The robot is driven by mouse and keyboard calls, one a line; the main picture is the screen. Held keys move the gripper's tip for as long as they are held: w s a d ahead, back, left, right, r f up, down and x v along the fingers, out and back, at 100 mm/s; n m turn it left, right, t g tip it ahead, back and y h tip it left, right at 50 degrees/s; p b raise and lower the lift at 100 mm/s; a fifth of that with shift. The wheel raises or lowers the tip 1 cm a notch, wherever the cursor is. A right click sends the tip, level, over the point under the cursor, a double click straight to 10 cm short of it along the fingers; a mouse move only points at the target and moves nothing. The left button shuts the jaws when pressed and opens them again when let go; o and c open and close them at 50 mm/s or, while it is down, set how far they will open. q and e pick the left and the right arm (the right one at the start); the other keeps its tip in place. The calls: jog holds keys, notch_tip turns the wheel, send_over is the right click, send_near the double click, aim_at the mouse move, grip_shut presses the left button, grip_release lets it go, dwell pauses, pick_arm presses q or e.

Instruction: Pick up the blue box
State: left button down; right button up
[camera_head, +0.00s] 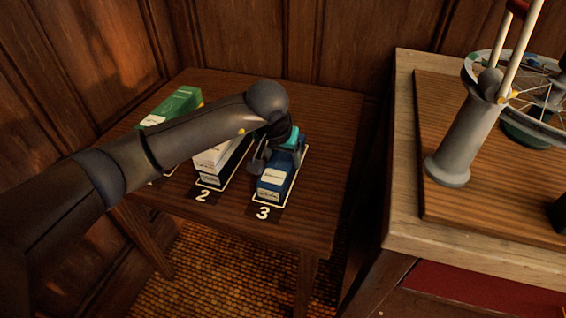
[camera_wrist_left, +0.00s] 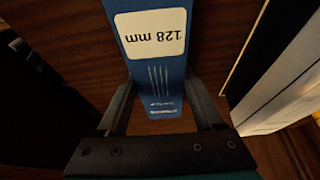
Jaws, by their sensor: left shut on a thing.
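The blue box (camera_head: 275,181) lies on the dark wooden table in the outlined spot marked 3. Its near end, with a pale label, shows in the head view. In the left wrist view the blue box (camera_wrist_left: 152,75) carries a white label reading "128 mm". My left gripper (camera_head: 270,152) is over the box, with its fingers down at the box's sides. In the left wrist view the fingers of the left gripper (camera_wrist_left: 158,100) are shut on the box, one on each side. Part of the box is hidden under the gripper. My right gripper is not in view.
A white and dark box (camera_head: 212,165) stands at spot 2, just left of the blue box. A green box (camera_head: 172,105) is farther left, partly behind my arm. The table (camera_head: 335,120) is bare to the right. A workbench (camera_head: 410,215) with a wheel stand is beyond.

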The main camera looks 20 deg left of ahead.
aim_at(283, 157)
pick_arm(q)
jog(key=shift+r, duration=0.15)
jog(key=shift+r, duration=0.25)
notch_tip(283, 157, up, 19)
jog(key=p, duration=0.5)
jog(key=shift+r+p, duration=0.2)
jog(key=shift+p, duration=0.2)
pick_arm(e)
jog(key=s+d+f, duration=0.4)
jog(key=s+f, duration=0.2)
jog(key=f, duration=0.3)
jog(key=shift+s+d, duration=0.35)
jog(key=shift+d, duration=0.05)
